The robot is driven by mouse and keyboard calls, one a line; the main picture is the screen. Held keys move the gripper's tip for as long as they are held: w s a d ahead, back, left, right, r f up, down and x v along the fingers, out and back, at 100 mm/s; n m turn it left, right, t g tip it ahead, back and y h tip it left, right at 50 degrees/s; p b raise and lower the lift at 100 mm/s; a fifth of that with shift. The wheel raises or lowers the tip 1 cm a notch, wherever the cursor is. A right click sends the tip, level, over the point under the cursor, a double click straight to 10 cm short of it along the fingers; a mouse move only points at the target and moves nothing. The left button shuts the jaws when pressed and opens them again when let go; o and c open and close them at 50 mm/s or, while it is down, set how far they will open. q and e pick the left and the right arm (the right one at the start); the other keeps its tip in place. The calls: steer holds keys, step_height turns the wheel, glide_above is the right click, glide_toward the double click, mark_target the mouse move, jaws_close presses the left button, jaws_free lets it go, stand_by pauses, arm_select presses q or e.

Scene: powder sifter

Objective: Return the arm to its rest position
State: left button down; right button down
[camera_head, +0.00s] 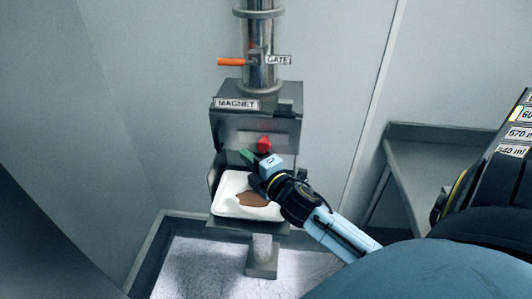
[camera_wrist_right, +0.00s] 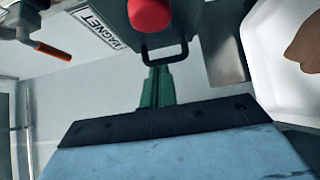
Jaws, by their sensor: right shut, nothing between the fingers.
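My right gripper (camera_head: 247,157) reaches in from the lower right in the camera_head view, at the front of the grey sifter housing (camera_head: 228,124) labelled MAGNET. Its green fingers are shut together and empty. In the camera_wrist_right view the shut fingers (camera_wrist_right: 157,88) point at a dark handle (camera_wrist_right: 165,52) below a red knob (camera_wrist_right: 150,12); whether they touch it I cannot tell. The red knob (camera_head: 264,144) also shows in the head view. My left gripper is not in view.
A white tray (camera_head: 229,186) with brown powder (camera_head: 252,199) sits right below my right gripper, partly hidden by it. An orange lever (camera_head: 231,61) labelled GATE is above on the pipe. A grey table (camera_head: 435,148) stands at right. A black object with ml labels is at the right edge.

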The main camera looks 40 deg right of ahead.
steer(key=s, duration=0.6)
steer(key=shift+s+a+f+b, duration=0.15)
steer(key=shift+s+a+b, duration=0.1)
steer(key=shift+s+b, duration=0.1)
